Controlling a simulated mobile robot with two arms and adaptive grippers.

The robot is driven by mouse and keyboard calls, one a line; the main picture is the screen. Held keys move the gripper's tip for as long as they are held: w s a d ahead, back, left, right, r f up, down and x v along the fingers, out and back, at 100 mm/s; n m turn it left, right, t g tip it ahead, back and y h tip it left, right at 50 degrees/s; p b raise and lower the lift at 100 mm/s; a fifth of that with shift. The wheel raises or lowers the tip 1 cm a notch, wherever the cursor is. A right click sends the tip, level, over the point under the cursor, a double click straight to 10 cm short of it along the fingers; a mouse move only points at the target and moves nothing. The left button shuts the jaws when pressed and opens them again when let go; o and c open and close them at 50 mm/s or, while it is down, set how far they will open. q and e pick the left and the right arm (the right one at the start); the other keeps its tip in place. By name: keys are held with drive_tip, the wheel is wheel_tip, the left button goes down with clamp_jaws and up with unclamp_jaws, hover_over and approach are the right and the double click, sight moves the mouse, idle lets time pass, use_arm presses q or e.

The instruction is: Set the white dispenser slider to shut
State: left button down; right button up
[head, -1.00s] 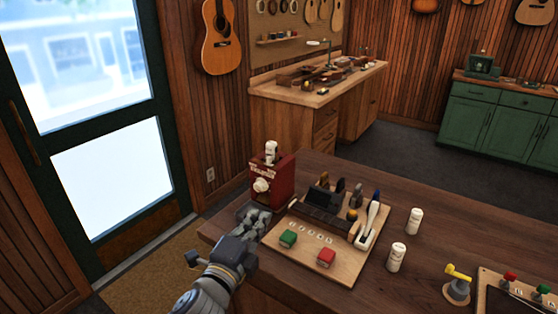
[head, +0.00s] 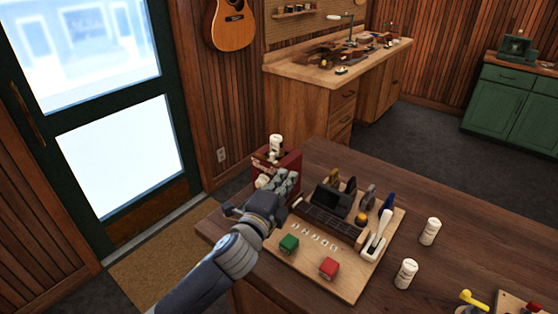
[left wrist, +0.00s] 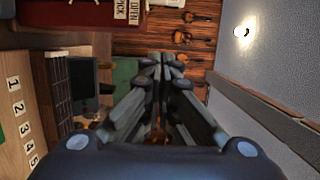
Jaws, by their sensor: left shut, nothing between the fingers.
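The red dispenser (head: 290,160) stands at the table's far left corner. A white cylinder with dark markings (head: 275,145) sits at its top. A round white part on its front (head: 263,181) is mostly hidden behind my left gripper (head: 289,178), so I cannot tell the slider's position. In the left wrist view, the red dispenser (left wrist: 70,13) is at the upper left, with OPEN (left wrist: 136,11) and PICK (left wrist: 120,9) labels and a white piece at the top edge. My left gripper is shut and empty, in front of the dispenser; contact is unclear. My right gripper is not in view.
A glass door is at left.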

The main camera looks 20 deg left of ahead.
sight(279, 165)
use_arm(q)
drive_tip(key=w, duration=0.1)
drive_tip(key=w+a+p, duration=0.1)
drive_tip(key=w, duration=0.1)
drive_tip(key=w+a+p, duration=0.1)
drive_tip(key=w, duration=0.1)
drive_tip(key=shift+w+a, duration=0.1)
drive_tip(key=shift+a, duration=0.45)
drive_tip(key=shift+w+a+f+p, duration=0.1)
drive_tip(key=shift+a+p, duration=0.05)
drive_tip(key=shift+p, duration=0.15)
drive_tip(key=a, duration=0.1)
drive_tip(key=w+a, duration=0.1)
drive_tip(key=a, duration=0.2)
drive_tip(key=shift+w, duration=0.25)
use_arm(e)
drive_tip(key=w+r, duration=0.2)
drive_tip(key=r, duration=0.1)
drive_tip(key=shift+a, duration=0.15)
